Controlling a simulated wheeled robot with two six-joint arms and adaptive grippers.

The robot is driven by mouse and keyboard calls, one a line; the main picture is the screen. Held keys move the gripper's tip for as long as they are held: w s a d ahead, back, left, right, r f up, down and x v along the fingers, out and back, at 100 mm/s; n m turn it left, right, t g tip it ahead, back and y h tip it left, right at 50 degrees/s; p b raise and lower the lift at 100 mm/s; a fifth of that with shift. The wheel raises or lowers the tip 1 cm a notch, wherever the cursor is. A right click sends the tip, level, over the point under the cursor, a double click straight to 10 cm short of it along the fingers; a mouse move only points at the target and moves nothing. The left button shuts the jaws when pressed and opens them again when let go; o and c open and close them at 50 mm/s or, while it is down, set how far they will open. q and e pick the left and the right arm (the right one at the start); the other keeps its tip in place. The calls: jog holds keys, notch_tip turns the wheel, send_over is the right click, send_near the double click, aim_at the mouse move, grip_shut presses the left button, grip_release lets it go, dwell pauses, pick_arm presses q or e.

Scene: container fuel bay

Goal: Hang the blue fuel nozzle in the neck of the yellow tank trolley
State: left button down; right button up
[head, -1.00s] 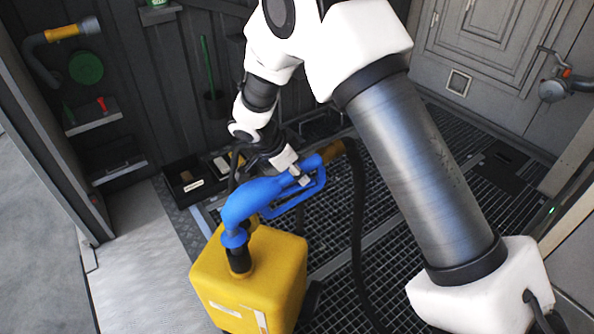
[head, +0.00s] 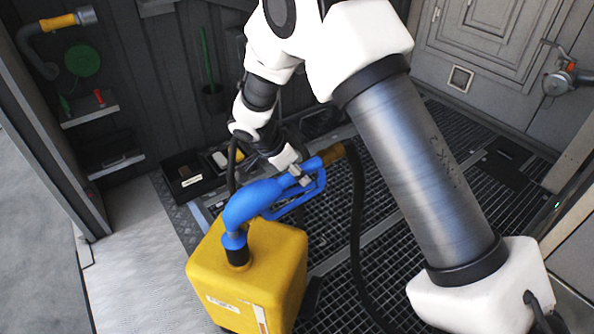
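The blue fuel nozzle (head: 255,199) is at the centre left of the head view. Its spout end points down at the dark neck (head: 237,256) on top of the yellow tank trolley (head: 245,285), and its lower end meets the neck. My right gripper (head: 300,176) is at the nozzle's handle and appears closed around it; the fingertips are small and partly hidden by the handle. A black hose runs from the nozzle's brown rear end (head: 331,154) down to the floor. My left gripper does not show.
A black bin tray (head: 190,182) lies on the floor behind the tank. Wall shelves (head: 90,110) and a green hose reel (head: 83,61) are at the left. Dark floor grating (head: 345,240) extends right of the tank. A grey pipe fitting (head: 557,83) is at the far right.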

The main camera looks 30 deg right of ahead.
jog(key=shift+o, duration=0.8)
jog(key=v, duration=1.2)
jog(key=shift+s, duration=0.1)
